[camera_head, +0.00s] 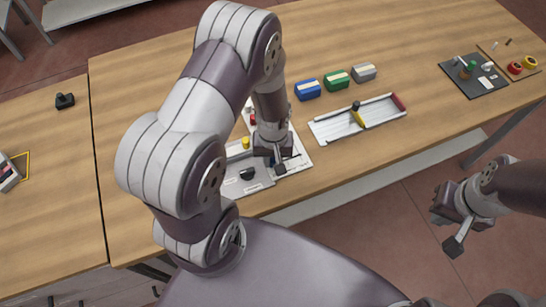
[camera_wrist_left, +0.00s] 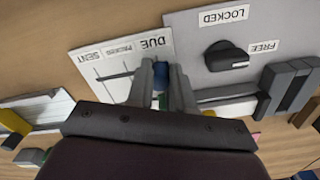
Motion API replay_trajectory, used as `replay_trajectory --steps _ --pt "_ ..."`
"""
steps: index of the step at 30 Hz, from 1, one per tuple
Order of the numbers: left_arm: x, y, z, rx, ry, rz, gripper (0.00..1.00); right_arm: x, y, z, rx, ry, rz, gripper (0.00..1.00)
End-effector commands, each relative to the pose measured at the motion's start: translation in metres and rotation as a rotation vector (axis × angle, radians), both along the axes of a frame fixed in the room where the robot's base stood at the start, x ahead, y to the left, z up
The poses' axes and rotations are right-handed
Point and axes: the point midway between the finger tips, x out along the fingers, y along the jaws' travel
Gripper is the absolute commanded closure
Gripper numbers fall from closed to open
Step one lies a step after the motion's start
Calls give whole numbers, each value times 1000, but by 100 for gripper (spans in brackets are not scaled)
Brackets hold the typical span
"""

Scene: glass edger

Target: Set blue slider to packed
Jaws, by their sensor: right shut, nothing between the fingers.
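A white panel (camera_wrist_left: 115,64) carries the labels DUE, PACKED and SENT beside a slot with dark lines. The blue slider (camera_wrist_left: 162,74) shows at the DUE side of this panel, between the two fingers of my left gripper (camera_wrist_left: 162,82). The fingers stand close on both sides of it; I cannot tell whether they press on it. In the head view my left gripper (camera_head: 275,152) is low over the panel, and my arm hides the slider. My right gripper (camera_head: 449,224) is shut and empty, off the table's front edge at the right.
A grey plate with a black knob (camera_wrist_left: 226,57), labelled LOCKED and FREE, adjoins the panel. A white tray with a yellow slider (camera_head: 358,118) lies to the right. Blue (camera_head: 307,89), green (camera_head: 336,80) and grey (camera_head: 364,72) boxes stand behind it.

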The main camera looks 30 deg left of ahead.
Motion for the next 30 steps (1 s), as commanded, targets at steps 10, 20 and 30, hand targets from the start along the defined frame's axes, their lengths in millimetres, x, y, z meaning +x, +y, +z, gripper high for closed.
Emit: replay_trajectory --steps 10,20,30 --pt "24 -19 0 0 -2 -4 100 0 0 -3 0 0 0 100" --pt "32 -26 1 0 -4 0 100 0 0 -3 0 0 0 100" --pt "31 -26 1 0 -1 0 53 0 0 -3 0 0 0 100"
